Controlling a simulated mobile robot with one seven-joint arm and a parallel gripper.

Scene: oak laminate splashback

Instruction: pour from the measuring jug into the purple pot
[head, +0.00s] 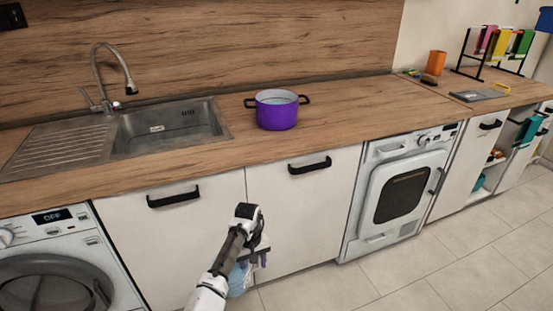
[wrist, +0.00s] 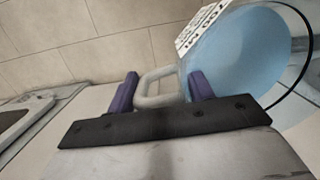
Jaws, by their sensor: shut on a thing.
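The purple pot (head: 277,110) stands upright on the wooden worktop, just right of the sink, with a black handle on each side. Its inside looks pale; I cannot tell what is in it. The measuring jug (head: 238,280) is translucent light blue and hangs low in front of the white cabinet doors, partly hidden by my arm. In the wrist view the jug (wrist: 240,50) shows at the right with a white marked panel. My gripper (wrist: 163,92) is shut on the jug's pale handle, between its purple fingers. It is below worktop height, in front of the pot.
A sink (head: 170,128) with a tall tap (head: 112,75) is left of the pot. The worktop (head: 345,105) right of the pot is clear. An orange cup (head: 434,64) and a black rack (head: 490,55) stand farther right. Cabinet handles (head: 310,166) stick out below the worktop's front edge.

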